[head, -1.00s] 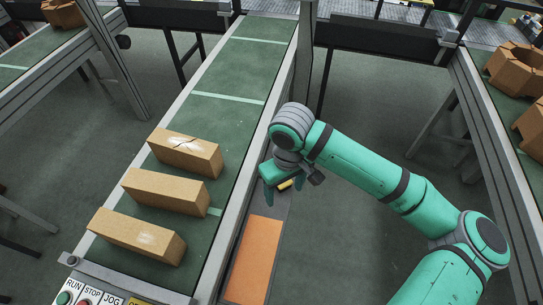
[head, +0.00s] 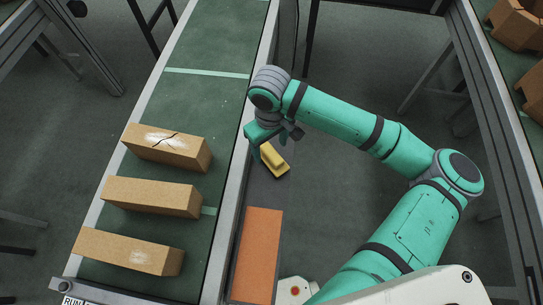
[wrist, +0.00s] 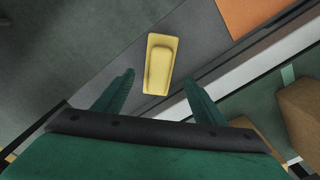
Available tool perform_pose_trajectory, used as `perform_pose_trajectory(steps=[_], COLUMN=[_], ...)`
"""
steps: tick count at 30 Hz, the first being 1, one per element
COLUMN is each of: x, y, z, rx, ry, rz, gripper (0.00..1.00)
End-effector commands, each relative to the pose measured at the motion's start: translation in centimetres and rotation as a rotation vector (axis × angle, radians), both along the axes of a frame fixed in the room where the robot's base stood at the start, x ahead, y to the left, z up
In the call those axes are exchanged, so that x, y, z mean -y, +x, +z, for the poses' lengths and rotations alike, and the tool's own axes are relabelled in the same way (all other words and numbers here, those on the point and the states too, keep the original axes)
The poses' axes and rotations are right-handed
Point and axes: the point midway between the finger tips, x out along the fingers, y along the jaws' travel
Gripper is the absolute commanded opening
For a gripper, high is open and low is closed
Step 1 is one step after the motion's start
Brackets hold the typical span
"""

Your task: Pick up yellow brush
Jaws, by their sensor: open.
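The yellow brush (head: 274,160) lies on a narrow dark grey shelf (head: 262,190) beside the conveyor. My gripper (head: 262,147) is above and just behind the brush in the head view, partly hiding that end. In the wrist view the whole brush (wrist: 160,64) shows, a pale yellow block with a raised back. It lies ahead of my gripper's two green fingers (wrist: 158,90), between their lines and slightly tilted. The fingers are spread apart with nothing between them, and the brush looks apart from them.
An orange panel (head: 257,255) lies on the same shelf, nearer the front. The conveyor's raised metal side rail (head: 238,165) runs beside the shelf.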

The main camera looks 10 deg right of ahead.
Motion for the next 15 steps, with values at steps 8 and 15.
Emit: perform_pose_trajectory(steps=[8,15], x=[0.8,0.8], y=[-0.2,-0.2], z=[-3.0,-5.2], rx=[-0.003,-0.002], ry=[-0.001,0.0], rz=[-0.009,-0.01], gripper=[0.64,0.64])
